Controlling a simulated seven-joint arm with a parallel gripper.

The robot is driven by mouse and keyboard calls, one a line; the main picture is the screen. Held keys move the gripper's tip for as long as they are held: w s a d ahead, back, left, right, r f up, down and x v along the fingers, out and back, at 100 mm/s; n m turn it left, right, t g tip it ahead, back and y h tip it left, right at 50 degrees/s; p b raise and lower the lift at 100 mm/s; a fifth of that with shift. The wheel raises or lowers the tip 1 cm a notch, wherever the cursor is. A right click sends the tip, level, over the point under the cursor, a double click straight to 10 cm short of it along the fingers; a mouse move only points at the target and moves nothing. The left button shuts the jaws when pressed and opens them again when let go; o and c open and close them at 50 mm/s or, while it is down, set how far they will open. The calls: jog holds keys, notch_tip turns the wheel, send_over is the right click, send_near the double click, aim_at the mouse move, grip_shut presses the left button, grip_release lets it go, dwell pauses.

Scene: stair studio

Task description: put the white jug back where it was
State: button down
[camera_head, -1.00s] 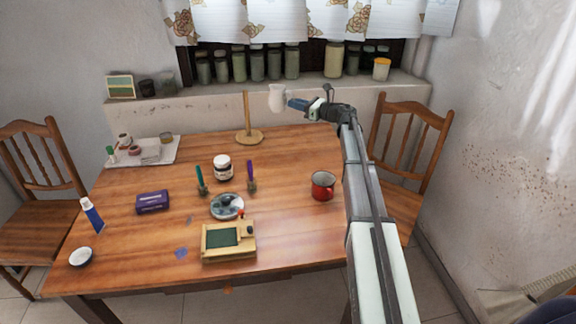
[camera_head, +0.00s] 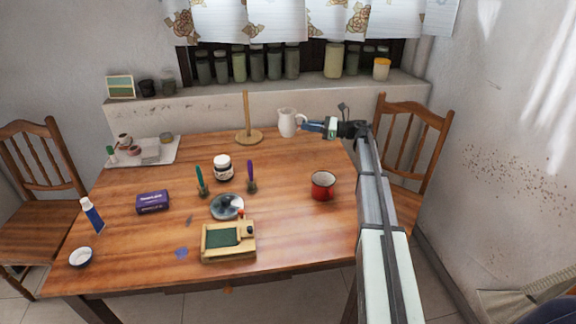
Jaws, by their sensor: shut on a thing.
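The white jug (camera_head: 287,123) is upright at the far edge of the wooden table, right of the wooden stand with an upright rod (camera_head: 247,128). Its handle points right. My gripper (camera_head: 304,124) reaches in from the right and is shut on the jug at its handle side. The jug's base is at or very near the table top; I cannot tell whether it touches.
The table (camera_head: 290,220) is clear around the jug's front. A jar (camera_head: 223,167), a green brush (camera_head: 202,182) and a purple brush (camera_head: 251,177) stand mid-table. A chair (camera_head: 410,125) is at right.

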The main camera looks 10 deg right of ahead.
notch_tip(320, 180, down, 15)
jog(key=shift+r, duration=0.2)
dwell(0.6)
jog(key=shift+f, duration=0.1)
jog(key=c, duration=1.1)
grip_release()
jog(key=shift+c, duration=0.2)
jog(key=shift+d, duration=0.2)
jog(key=v, duration=1.1)
jog(key=shift+s+d, duration=0.15)
jog(key=shift+d, duration=0.1)
